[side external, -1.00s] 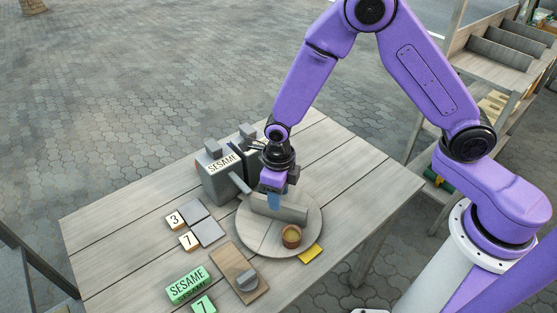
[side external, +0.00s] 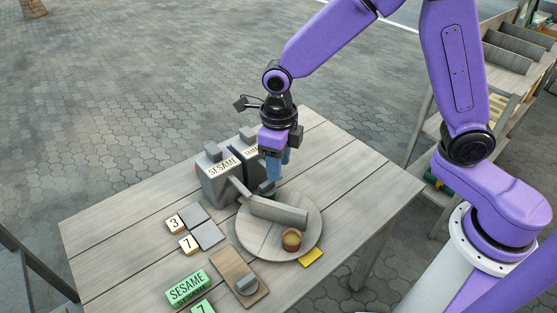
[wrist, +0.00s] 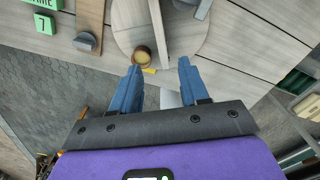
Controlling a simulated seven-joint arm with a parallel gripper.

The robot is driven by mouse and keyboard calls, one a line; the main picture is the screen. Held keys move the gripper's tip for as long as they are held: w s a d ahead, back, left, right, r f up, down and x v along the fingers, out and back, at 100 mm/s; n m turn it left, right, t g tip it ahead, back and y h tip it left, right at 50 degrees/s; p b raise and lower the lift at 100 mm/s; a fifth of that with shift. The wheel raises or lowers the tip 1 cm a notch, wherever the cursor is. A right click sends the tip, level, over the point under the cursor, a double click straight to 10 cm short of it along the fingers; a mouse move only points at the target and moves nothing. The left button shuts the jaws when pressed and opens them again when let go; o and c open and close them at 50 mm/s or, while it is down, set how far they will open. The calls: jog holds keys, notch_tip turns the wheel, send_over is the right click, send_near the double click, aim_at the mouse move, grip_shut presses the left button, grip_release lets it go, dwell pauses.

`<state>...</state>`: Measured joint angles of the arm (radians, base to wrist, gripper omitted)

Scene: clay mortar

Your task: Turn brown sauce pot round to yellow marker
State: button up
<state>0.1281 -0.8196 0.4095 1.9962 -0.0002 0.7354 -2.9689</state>
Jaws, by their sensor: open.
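The brown sauce pot (side external: 291,240), a small round cup with tan contents, stands upright near the front edge of a round wooden turntable (side external: 262,237). A grey upright divider (side external: 279,211) crosses the turntable, with the pot on its near side. The yellow marker (side external: 311,257) lies flat just outside the rim, close beside the pot. My gripper (side external: 275,185) is open and empty above the far side of the divider, apart from the pot. In the wrist view the pot (wrist: 143,54) and marker (wrist: 149,71) show between the blue fingers (wrist: 160,66).
A wooden board with a grey knob (side external: 246,284), green SESAME block (side external: 187,287) and number tiles (side external: 189,244) lie at front left. The table's right side is clear.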

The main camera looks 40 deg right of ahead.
jog(key=c, duration=0.7)
jog(key=shift+s+a+f+m, duration=0.1)
jog(key=shift+s+a+m, duration=0.1)
jog(key=shift+s+m, duration=0.1)
grip_shut()
jog(key=m+t+h, duration=0.1)
jog(key=m+h, duration=0.2)
jog(key=m, duration=0.9)
send_near(304, 218)
jog(key=s+a+r, duration=0.2)
jog(key=a+r, duration=0.1)
jog(key=a, duration=0.2)
jog(key=s+m+t, duration=0.1)
jog(key=s+m, duration=0.2)
jog(key=m, duration=0.2)
jog(key=shift+h, duration=0.4)
jog(key=x, duration=1)
jog(key=shift+w+a, duration=0.3)
jog(key=shift+a, duration=0.1)
jog(key=d, duration=0.1)
jog(key=w+d, duration=0.1)
jog(key=shift+w+d, duration=0.25)
jog(key=shift+d, duration=0.05)
jog(key=shift+w+d, duration=0.25)
jog(key=shift+d, duration=0.1)
